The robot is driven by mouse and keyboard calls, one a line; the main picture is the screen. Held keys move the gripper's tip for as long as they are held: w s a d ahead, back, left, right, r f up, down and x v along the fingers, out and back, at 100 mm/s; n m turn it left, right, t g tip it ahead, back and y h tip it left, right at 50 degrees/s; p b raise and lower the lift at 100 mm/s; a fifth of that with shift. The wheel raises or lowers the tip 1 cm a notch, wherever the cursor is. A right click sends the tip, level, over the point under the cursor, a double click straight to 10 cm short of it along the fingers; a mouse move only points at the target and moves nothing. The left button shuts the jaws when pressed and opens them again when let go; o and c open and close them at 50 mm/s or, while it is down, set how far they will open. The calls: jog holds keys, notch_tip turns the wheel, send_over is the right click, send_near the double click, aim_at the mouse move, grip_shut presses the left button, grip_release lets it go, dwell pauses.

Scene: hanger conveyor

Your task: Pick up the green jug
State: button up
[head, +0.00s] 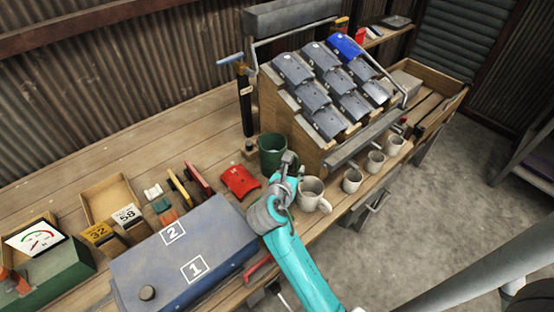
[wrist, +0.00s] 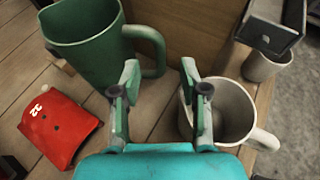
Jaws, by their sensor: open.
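The green jug (head: 272,154) stands upright on the wooden bench, left of the slanted rack's wooden side. In the wrist view the jug (wrist: 82,45) is at the upper left, with its handle (wrist: 152,48) on its right side. My gripper (head: 287,160) is in front of the jug in the head view. In the wrist view my gripper (wrist: 160,75) is open and empty. Its left fingertip is close to the jug's handle; I cannot tell whether they touch. Its right fingertip is near a large white mug (wrist: 232,112).
The white mug (head: 312,192) stands right of my gripper, with several smaller mugs beyond it along the bench edge. A red plate (head: 239,181) marked with a number lies left of the gripper. A blue-grey box (head: 185,255) stands front left. The rack (head: 290,125) blocks the back right.

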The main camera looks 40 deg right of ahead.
aim_at(296, 164)
jog(key=shift+f+x, duration=0.1)
jog(key=shift+x, duration=1.5)
jog(key=shift+f+x, duration=0.15)
jog(key=shift+x, duration=1.45)
jog(key=shift+a, duration=0.15)
grip_shut()
